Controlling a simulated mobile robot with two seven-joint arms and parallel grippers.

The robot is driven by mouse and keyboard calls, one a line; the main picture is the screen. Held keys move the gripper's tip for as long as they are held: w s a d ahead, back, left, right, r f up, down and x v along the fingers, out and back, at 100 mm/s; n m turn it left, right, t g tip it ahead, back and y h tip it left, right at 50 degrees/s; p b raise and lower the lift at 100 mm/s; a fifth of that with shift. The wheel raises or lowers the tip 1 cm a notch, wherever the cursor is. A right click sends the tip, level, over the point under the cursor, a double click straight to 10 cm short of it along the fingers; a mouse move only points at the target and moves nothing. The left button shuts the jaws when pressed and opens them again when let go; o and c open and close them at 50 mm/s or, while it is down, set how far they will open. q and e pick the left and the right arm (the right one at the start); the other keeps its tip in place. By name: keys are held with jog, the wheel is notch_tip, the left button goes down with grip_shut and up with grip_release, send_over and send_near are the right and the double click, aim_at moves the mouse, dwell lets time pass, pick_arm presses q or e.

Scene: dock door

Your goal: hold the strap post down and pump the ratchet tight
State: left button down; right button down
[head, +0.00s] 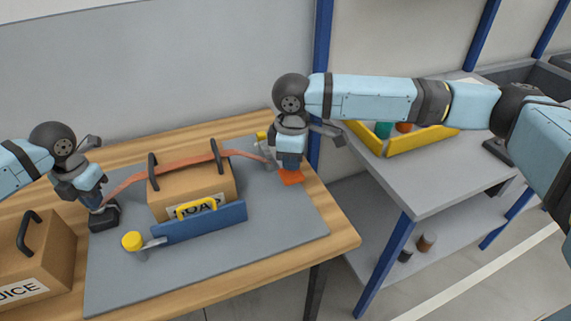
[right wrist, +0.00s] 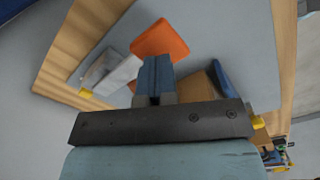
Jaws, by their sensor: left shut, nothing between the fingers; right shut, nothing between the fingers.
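The strap post (head: 105,218) is a dark block on the left of the grey mat. My left gripper (head: 95,203) is shut with its fingertips down at the post; whether they touch cannot be told. An orange-brown strap (head: 185,162) runs from there over a cardboard box (head: 190,190) to the grey metal ratchet (head: 263,150) at the right. The ratchet's orange handle end (head: 291,178) lies low by the mat's right side. My right gripper (head: 290,166) is shut just above it. In the right wrist view, its fingers (right wrist: 155,75) overlap the orange piece (right wrist: 160,40), beside the metal part (right wrist: 110,72).
A blue bar (head: 205,222) with a yellow handle stands before the box, a yellow knob (head: 132,241) at its left. Another handled box (head: 35,262) stands at front left. A yellow tray (head: 405,140) sits on the grey side bench. The mat's front right is clear.

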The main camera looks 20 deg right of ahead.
aim_at(291, 173)
jog(key=shift+f, duration=2.2)
jog(key=shift+r, duration=2.7)
jog(key=shift+f, duration=0.15)
